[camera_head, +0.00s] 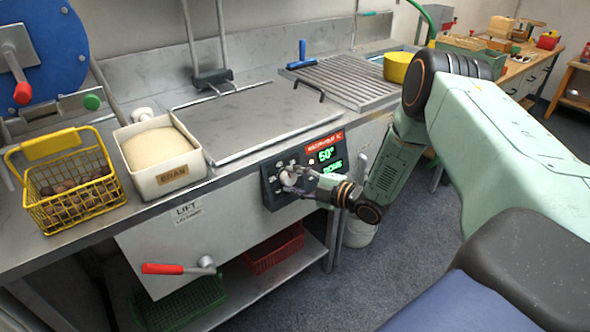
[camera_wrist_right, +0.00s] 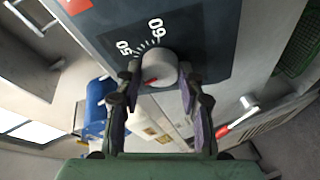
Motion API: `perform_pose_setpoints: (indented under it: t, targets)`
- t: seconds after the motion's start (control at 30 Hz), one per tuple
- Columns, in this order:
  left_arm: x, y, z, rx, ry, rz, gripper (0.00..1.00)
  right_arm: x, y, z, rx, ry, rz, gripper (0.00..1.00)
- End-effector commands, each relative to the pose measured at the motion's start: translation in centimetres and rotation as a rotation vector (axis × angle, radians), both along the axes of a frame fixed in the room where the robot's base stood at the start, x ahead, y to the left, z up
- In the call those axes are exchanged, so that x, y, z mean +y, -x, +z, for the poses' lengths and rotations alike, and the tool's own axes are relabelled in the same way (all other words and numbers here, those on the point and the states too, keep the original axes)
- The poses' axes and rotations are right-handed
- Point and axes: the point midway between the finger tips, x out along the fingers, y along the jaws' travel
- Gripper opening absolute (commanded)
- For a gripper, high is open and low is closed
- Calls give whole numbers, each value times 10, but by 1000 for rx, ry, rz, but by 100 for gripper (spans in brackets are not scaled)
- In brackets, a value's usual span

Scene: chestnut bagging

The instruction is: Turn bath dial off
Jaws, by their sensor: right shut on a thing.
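The bath dial is a pale round knob (camera_head: 287,178) on a dark control panel (camera_head: 269,188) on the front of the steel bath. The panel's display (camera_head: 326,155) shows a green 60° with a second green line below it. My right gripper (camera_head: 293,184) is at the panel, shut on the knob. The right wrist view shows the knob (camera_wrist_right: 158,67) between my two fingers (camera_wrist_right: 160,76), with a red mark on its near face. The printed marks 50 and 60 show beyond it. My fingers partly hide the knob's sides. My left gripper is out of view.
A flat metal lid (camera_head: 262,117) covers the bath. A white bran box (camera_head: 157,181) and a yellow basket of chestnuts (camera_head: 75,190) stand to its left. A red-handled lever (camera_head: 178,268) juts out below left of the panel. A slatted rack (camera_head: 352,80) lies at the right.

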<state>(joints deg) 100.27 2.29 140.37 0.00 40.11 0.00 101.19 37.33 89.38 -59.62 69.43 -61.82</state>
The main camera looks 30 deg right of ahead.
Motion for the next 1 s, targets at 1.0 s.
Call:
perform_pose_setpoints:
  t: [1.0]
  targets:
    - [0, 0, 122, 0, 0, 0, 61, 0, 0, 8, -67, 917, 297, 7]
